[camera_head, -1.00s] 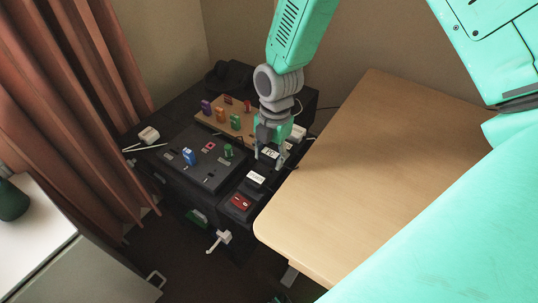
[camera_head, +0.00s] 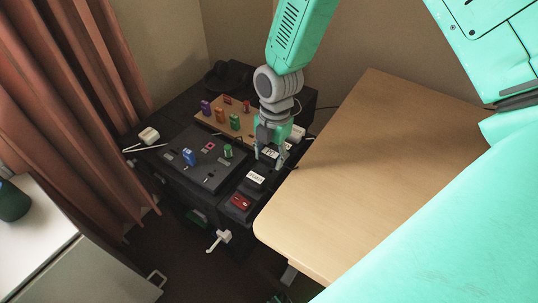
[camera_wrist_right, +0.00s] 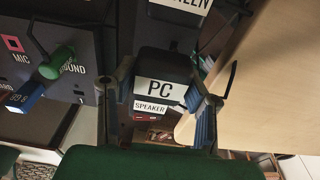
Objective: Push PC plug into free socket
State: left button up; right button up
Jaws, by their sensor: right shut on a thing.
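The black PC plug shows its white PC label (camera_wrist_right: 159,92) between the fingers of my right gripper (camera_wrist_right: 163,103) in the right wrist view. The right gripper (camera_head: 269,161) is shut on this plug, with the fingers on either side of it, over the dark power strip in the head view. The PC label (camera_head: 270,154) faces up. The speaker plug (camera_head: 255,178) stands nearer the strip's red switch (camera_head: 240,202). The socket under the PC plug is hidden, so I cannot tell how deep the plug sits. My left gripper is not in view.
The screen plug (camera_wrist_right: 178,5) is just beyond the PC plug. A panel (camera_head: 203,159) with blue and green plugs lies left of the strip. A wooden board (camera_head: 219,123) with coloured pieces stands behind. The bare wooden desk (camera_head: 370,150) is close on the right.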

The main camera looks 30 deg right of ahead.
aim_at(273, 150)
jog(key=shift+f+b, duration=0.35)
jog(key=shift+f, duration=0.85)
dwell(1.6)
jog(key=o, duration=1.2)
jog(key=shift+c, duration=0.2)
jog(key=r, duration=0.4)
jog(key=d+r, duration=0.1)
jog(key=r, duration=0.6)
jog(key=shift+w+d+r, duration=0.2)
jog(key=shift+w+r, duration=0.05)
jog(key=shift+r, duration=0.1)
